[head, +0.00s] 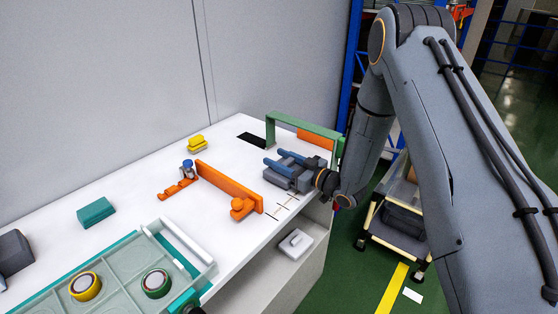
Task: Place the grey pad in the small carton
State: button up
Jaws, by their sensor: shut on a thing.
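My gripper (272,156) is low over the back right of the white table, with its two blue fingers pointing left. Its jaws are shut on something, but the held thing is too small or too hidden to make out. I cannot pick out the grey pad for certain. A dark grey block (14,252) sits at the table's far left, partly cut off by the frame edge. No small carton can be told for sure.
A green frame (300,121) stands just behind my gripper. An orange bar (228,186) stands to its left. A teal block (95,212), yellow piece (197,144) and divided tray (117,262) with two round parts are farther left. A cart (398,240) stands right.

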jog(key=shift+f, duration=0.35)
jog(key=shift+f, duration=0.1)
jog(key=shift+f, duration=0.15)
jog(key=o, duration=1)
